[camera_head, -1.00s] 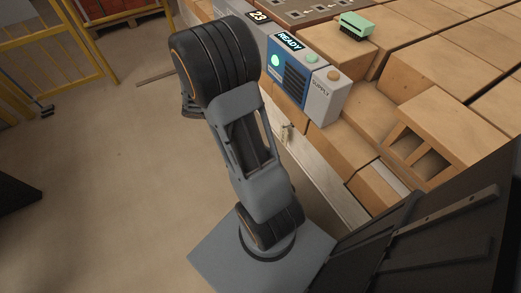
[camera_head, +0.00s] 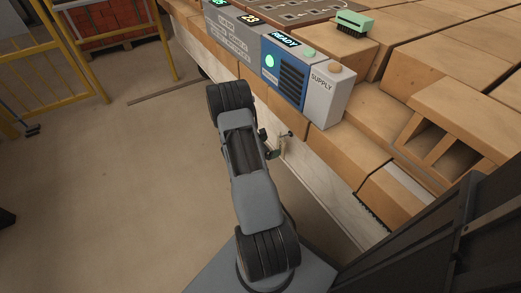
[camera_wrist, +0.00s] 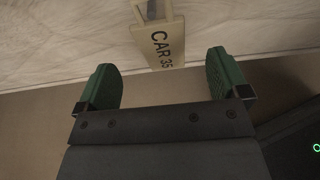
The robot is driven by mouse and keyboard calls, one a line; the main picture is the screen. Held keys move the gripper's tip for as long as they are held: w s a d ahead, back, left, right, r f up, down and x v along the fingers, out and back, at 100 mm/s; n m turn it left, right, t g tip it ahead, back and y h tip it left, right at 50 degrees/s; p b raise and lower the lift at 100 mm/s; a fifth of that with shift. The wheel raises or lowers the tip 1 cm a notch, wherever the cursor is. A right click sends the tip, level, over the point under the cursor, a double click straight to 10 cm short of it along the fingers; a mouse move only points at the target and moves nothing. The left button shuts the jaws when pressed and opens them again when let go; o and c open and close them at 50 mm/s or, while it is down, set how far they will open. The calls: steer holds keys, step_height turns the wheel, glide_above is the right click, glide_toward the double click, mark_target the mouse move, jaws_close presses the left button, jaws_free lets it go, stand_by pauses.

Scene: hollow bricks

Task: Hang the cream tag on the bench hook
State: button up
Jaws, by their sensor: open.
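The cream tag (camera_wrist: 161,45), marked "CAR 35", shows at the top of the wrist view against the pale bench side. Its upper end meets a small light-coloured hook (camera_wrist: 151,10), and the tag appears to hang there. My gripper (camera_wrist: 164,78) has its two green-padded fingers wide apart, one on each side of the tag's line. The tag lies just beyond the fingertips and nothing is between the pads. In the head view the bench hook (camera_head: 284,137) is small on the bench side, close to my gripper, which is mostly hidden by my arm.
A control box (camera_head: 290,75) reading "READY" and a grey "SUPPLY" box (camera_head: 327,95) stand on the bench edge above. Hollow bricks (camera_head: 455,125) fill the right. A green-handled brush (camera_head: 352,22) lies at the back. The floor at left is open, with a yellow fence (camera_head: 75,45) beyond.

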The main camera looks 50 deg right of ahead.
steer(key=shift+b+x, duration=0.8)
steer(key=shift+x, duration=2.7)
steer(key=c, duration=1)
steer(key=shift+r, duration=0.45)
steer(key=shift+a, duration=0.15)
steer(key=shift+w+a+p, duration=0.1)
steer(key=shift+a+p, duration=0.05)
steer(key=shift+p, duration=0.15)
steer(key=p, duration=0.1)
glide_toward(281, 142)
steer(key=d+f, duration=0.2)
steer(key=f, duration=0.1)
steer(key=shift+s+d, duration=0.15)
steer(key=shift+s, duration=0.15)
